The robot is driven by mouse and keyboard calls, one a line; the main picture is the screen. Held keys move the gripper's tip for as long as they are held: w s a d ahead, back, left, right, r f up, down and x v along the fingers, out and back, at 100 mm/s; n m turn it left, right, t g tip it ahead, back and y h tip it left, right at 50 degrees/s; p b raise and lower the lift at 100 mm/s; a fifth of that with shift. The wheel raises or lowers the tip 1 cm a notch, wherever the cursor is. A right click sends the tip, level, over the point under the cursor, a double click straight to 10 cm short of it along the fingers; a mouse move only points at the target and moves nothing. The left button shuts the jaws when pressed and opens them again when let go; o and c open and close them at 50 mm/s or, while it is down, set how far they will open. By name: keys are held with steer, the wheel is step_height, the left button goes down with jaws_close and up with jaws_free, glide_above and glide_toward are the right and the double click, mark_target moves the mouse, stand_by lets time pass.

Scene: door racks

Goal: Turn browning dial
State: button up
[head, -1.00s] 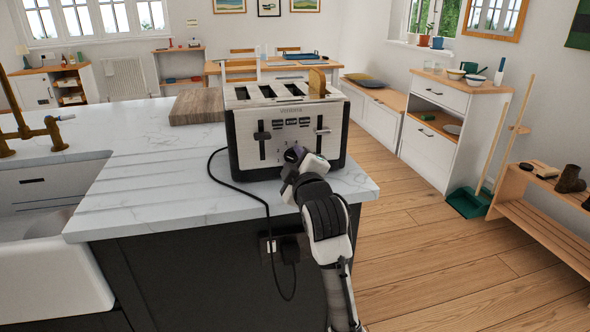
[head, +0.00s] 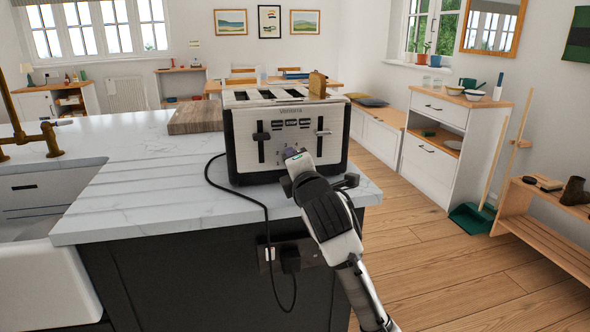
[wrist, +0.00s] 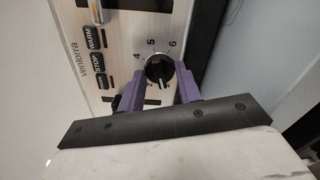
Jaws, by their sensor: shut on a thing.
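The toaster (head: 243,152) stands on the marble counter, its silver front panel facing me. A slice of bread (head: 317,84) sticks up from a slot at its right. The browning dial (wrist: 158,70) is a round black knob with numbers around it, in the wrist view. My gripper (wrist: 160,81) has its purple fingers on either side of the dial and is shut on it. A white pointer line shows on the dial, but its exact setting is hard to read. In the head view my gripper (head: 295,157) hides the dial at the toaster's lower front.
A wooden board (head: 197,119) lies behind the toaster to the left. The black cord (head: 232,191) loops over the counter's front edge to a socket (head: 288,252). The counter (head: 150,180) left of the toaster is clear.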

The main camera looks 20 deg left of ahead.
steer(key=shift+n, duration=0.6)
steer(key=o, duration=1)
steer(key=shift+s, duration=0.1)
steer(key=b+v, duration=0.1)
steer(key=v, duration=1.2)
steer(key=shift+s+d+b, duration=0.25)
steer(key=shift+b, duration=0.1)
